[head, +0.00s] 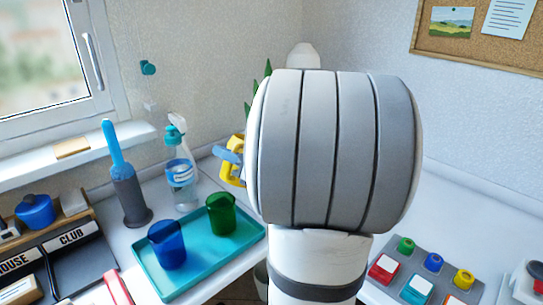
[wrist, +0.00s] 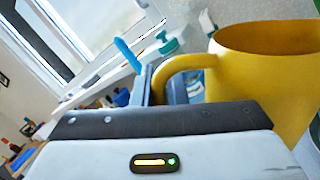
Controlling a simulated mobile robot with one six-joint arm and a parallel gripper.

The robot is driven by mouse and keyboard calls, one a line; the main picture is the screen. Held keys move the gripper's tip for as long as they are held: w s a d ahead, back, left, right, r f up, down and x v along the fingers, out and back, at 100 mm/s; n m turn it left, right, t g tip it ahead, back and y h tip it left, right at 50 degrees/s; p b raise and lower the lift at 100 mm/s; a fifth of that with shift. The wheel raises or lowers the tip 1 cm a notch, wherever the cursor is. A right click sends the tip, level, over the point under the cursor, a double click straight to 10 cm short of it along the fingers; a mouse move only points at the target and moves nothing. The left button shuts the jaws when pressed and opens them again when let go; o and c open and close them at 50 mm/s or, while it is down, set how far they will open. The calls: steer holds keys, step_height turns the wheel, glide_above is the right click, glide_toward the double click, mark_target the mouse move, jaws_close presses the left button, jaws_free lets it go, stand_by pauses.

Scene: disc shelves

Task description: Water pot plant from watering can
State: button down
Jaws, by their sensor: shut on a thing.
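A yellow watering can (wrist: 268,85) fills the right of the wrist view, its round open top showing. In the head view only a small yellow part (head: 239,145) shows, and my arm hides the rest. My gripper (head: 229,157) is shut on the can's handle, which also shows in the wrist view (wrist: 172,68). I cannot tell how far the can is tilted, and its spout is not seen. Green leaves of the pot plant (head: 248,114) show just left of and above my arm in the head view. Its pot is hidden.
A teal tray (head: 158,278) holds a blue cup (head: 167,246) and a green cup (head: 221,214). A spray bottle (head: 181,172) and a blue brush in a grey holder (head: 128,190) stand behind it. A grey board with coloured buttons (head: 427,268) lies at right.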

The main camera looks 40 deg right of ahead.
steer(key=shift+w+a+f+n+g+b, duration=0.25)
steer(key=shift+a+n+b, duration=0.25)
steer(key=shift+a+n, duration=0.35)
steer(key=shift+w+a+f+n+g+b, duration=0.15)
steer(key=shift+a+f+n+g+b, duration=0.25)
steer(key=shift+a+n, duration=0.45)
steer(key=shift+w+a+f+n+g+b, duration=0.2)
steer(key=shift+a+n+b, duration=0.4)
steer(key=shift+n, duration=0.4)
